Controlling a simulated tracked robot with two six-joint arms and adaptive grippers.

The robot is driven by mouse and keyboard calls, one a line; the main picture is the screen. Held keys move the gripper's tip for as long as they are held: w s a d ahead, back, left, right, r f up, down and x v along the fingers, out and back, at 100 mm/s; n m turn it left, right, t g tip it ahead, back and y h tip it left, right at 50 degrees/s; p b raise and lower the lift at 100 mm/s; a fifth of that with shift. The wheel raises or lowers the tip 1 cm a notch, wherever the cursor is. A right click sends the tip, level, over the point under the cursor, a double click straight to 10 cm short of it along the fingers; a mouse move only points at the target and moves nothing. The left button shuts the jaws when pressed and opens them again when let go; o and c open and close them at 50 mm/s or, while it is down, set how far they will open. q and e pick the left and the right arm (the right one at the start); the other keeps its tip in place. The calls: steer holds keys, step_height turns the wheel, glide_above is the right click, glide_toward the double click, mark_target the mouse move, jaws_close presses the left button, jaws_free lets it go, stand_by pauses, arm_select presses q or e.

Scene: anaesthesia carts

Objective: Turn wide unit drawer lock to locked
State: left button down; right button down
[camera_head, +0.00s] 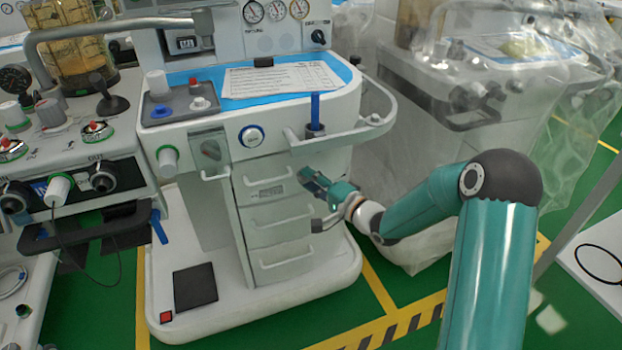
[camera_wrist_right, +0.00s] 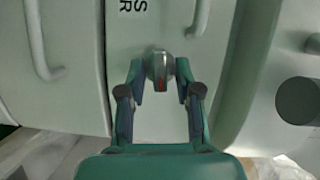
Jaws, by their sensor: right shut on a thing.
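The wide unit (camera_head: 346,110) is the white cart in the middle of the head view, with a stack of drawers (camera_head: 275,212) under its worktop. The drawer lock (camera_wrist_right: 160,66) is a small grey knob with a red mark in the right wrist view, on the pale drawer front below dark lettering. My right gripper (camera_head: 310,182) is at the upper right of the drawer stack and hides the lock in the head view. In the wrist view, the right gripper (camera_wrist_right: 160,73) has one finger on each side of the knob and is shut on it. My left gripper is not in view.
Drawer handles (camera_head: 280,218) stick out below and left of the right gripper. A side rail (camera_head: 385,118) curves above my right arm. A plastic-covered cart (camera_head: 480,75) stands at the right. Another machine (camera_head: 75,150) stands close on the left.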

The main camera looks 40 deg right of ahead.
steer(key=shift+d+m+t, duration=0.2)
steer(key=shift+m+t, duration=0.1)
steer(key=shift+m, duration=0.4)
steer(key=c, duration=1.2)
jaws_free()
steer(key=shift+o, duration=0.2)
steer(key=shift+w+f, duration=0.1)
steer(key=s+d, duration=0.1)
steer(key=s, duration=1.1)
steer(key=shift+d, duration=0.35)
steer(key=shift+w+f, duration=0.1)
